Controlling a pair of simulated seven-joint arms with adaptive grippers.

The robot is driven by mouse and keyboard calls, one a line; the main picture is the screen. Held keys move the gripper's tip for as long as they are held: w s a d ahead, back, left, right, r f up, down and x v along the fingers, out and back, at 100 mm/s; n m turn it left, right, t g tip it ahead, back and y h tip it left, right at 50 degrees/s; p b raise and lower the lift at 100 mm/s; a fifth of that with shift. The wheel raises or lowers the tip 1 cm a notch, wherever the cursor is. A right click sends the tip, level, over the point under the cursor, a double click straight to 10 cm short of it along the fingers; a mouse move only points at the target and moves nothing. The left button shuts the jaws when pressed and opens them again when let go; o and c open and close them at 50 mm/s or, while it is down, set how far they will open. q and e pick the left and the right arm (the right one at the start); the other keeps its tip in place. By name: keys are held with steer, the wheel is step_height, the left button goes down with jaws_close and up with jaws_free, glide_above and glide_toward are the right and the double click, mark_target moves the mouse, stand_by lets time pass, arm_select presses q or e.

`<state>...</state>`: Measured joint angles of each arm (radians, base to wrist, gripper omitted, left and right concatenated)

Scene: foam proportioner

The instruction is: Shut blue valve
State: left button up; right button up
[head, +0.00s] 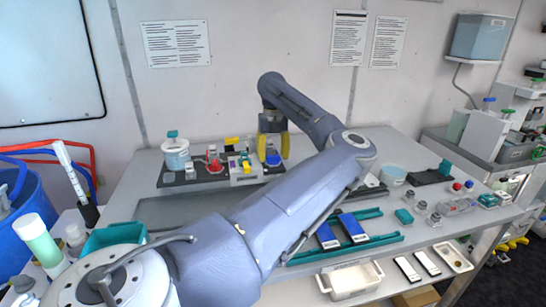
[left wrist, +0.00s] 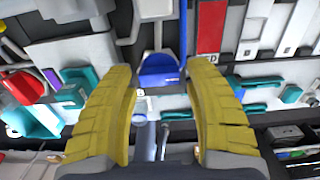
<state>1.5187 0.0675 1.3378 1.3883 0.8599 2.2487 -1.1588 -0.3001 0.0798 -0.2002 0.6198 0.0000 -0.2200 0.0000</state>
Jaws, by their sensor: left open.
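The blue valve (head: 272,159) sits at the right end of the apparatus on the dark base plate at the back of the table. My left gripper (head: 273,146) reaches over to it with yellow fingers, one on each side. In the left wrist view the blue valve (left wrist: 158,70) shows between the tips of the open left gripper (left wrist: 160,66), with a gap to each finger. I cannot tell its depth relative to the tips. My right gripper is not in view.
A red valve (head: 213,160) and a white tub (head: 176,153) stand left of the blue valve. Yellow parts (head: 232,142) are close beside my left gripper. Teal rails with blue pieces (head: 353,227) lie at the front right. My left arm covers the table's middle.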

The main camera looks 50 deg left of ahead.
arm_select(q)
steer(key=shift+f, duration=0.35)
steer(key=shift+c, duration=0.2)
steer(key=c, duration=1)
